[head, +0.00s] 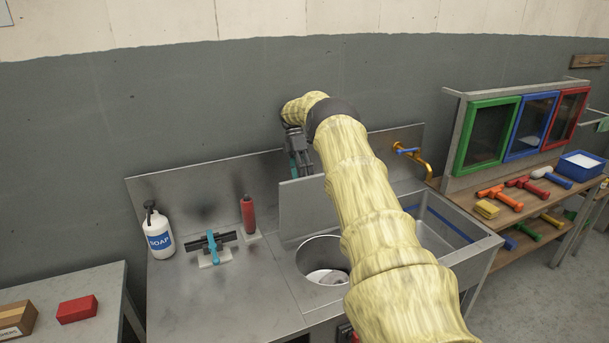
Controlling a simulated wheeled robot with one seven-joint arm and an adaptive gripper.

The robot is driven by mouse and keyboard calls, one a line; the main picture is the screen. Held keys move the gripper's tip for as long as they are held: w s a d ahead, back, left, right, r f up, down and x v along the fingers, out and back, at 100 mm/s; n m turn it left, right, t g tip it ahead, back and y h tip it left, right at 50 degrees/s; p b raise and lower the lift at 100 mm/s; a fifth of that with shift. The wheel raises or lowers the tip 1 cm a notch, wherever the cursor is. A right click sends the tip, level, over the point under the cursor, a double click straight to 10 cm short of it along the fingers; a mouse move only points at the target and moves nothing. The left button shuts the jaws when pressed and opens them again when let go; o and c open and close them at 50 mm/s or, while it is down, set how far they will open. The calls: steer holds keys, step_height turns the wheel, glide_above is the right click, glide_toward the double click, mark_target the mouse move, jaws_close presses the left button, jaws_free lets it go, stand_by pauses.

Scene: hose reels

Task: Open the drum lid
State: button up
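The drum (304,262) is a round metal opening set into the steel counter, with something whitish visible inside. A flat grey panel that looks like the drum lid (307,208) stands nearly upright behind the opening, so the opening is uncovered. My arm reaches over the counter from the lower right and hides the lid's right part and the drum's right rim. My gripper (296,160) points down at the lid's upper left edge, close to the back wall. Its teal fingertips are partly hidden. I cannot tell whether they touch the lid or how far apart they are.
A soap bottle (158,232), a blue-handled fixture (212,246) and a red cylinder (248,214) stand left of the drum. A sink (447,233) with an orange tap (415,152) lies right. Tools lie on a wooden bench (520,212). The counter's front left is clear.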

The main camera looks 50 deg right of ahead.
steer(key=shift+a+f, duration=0.1)
steer(key=shift+a, duration=0.1)
steer(key=shift+c, duration=0.8)
steer(key=shift+s+a, duration=0.15)
steer(key=shift+s, duration=0.05)
steer(key=shift+c, duration=1.2)
steer(key=shift+r, duration=0.25)
step_height(320, 180, up, 11)
steer(key=shift+a, duration=0.1)
